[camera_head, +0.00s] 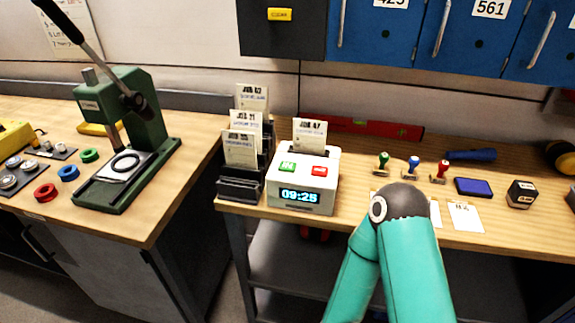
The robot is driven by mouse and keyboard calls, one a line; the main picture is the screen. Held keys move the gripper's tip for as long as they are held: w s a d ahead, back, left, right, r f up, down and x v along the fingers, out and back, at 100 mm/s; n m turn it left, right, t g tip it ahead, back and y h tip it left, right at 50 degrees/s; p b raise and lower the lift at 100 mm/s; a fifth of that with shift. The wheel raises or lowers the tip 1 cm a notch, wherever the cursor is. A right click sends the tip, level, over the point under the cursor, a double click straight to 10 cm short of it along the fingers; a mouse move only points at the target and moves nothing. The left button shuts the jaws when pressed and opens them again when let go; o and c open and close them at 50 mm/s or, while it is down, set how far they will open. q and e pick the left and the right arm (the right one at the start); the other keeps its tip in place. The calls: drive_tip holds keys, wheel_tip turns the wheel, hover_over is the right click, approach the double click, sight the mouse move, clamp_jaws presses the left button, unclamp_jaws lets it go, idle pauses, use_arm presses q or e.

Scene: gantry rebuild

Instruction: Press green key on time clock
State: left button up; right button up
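The time clock (304,181) is a white box on the wooden bench, with a lit display reading 09:25. Its green key (287,166) is on the left of the sloped top, and its red key (319,171) is on the right. A job card (310,132) stands upright at the back of the clock. Nothing covers the green key. Neither gripper is in view. A teal arm of mine with a dark joint shows at the bottom, right of the clock and apart from it in the picture.
A card rack (241,188) stands close left of the clock. Several stamps (413,166) and a blue ink pad (473,187) are to the right on the bench (515,234). A green press (134,120) stands on the left bench. Blue lockers (440,35) hang above.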

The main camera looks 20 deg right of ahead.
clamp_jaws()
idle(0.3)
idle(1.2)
